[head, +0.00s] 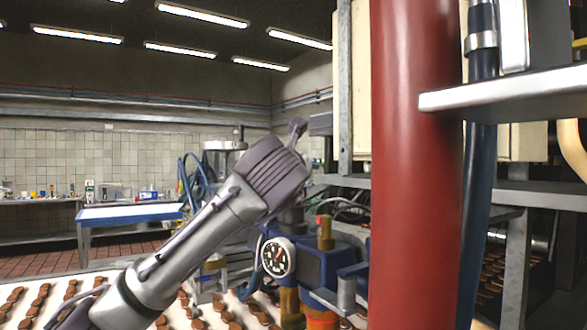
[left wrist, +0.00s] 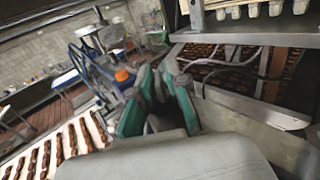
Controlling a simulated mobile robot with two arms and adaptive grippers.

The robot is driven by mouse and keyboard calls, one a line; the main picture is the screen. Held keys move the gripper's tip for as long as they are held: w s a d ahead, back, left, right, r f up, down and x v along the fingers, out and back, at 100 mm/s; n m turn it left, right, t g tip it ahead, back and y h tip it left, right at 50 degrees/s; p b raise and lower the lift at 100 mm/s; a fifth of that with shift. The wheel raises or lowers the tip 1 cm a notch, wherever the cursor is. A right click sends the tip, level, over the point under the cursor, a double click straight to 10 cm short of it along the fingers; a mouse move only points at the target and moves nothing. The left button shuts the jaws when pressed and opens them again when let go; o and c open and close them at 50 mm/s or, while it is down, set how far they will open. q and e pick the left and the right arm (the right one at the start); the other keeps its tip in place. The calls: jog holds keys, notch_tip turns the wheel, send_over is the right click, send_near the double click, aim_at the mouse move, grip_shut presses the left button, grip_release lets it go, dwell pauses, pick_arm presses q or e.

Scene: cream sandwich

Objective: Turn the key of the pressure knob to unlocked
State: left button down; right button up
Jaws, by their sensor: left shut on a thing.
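The pressure unit is a blue block (head: 318,265) with a round dial gauge (head: 277,257) and a brass fitting (head: 325,235) on top. It stands beside the conveyor, left of the red column. My left gripper (left wrist: 158,92) shows in the left wrist view with its green-padded fingers drawn close around a small dark part, which I take to be the key. The fingers mostly hide the key, and I cannot tell its angle. My right gripper is not in view.
A thick red column (head: 415,150) and a metal shelf edge (head: 505,92) stand close on the right. A conveyor (head: 100,287) with rows of brown biscuits runs below. Blue hoses (head: 188,180) stand behind my left arm. A blue-edged table (head: 130,212) stands farther back.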

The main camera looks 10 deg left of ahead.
pick_arm(q)
jog(key=n+y+b, duration=0.2)
jog(key=y+b, duration=0.1)
jog(key=b, duration=0.1)
jog(key=shift+f+g, duration=0.15)
jog(key=shift+g, duration=0.15)
jog(key=n+g+y+b, duration=0.1)
jog(key=y, duration=0.1)
jog(key=shift+d+n+y, duration=0.1)
jog(key=shift+n+y, duration=0.3)
jog(key=shift+r+n+g+y, duration=0.3)
jog(key=shift+n+y, duration=0.2)
jog(key=shift+y, duration=0.2)
jog(key=shift+r+n+g+y+p, duration=0.1)
jog(key=shift+n+g+y+p, duration=0.25)
jog(key=shift+n+g+y, duration=0.65)
jog(key=n+g+y+p, duration=0.6)
jog(key=g+p, duration=0.1)
jog(key=p, duration=0.7)
jog(key=shift+r+g+p, duration=0.1)
jog(key=shift+g+p, duration=0.2)
jog(key=shift+p, duration=0.1)
jog(key=shift+f+n+g+p, duration=0.2)
jog(key=shift+n+g+p, duration=0.1)
jog(key=shift+p, duration=0.3)
jog(key=shift+f, duration=0.15)
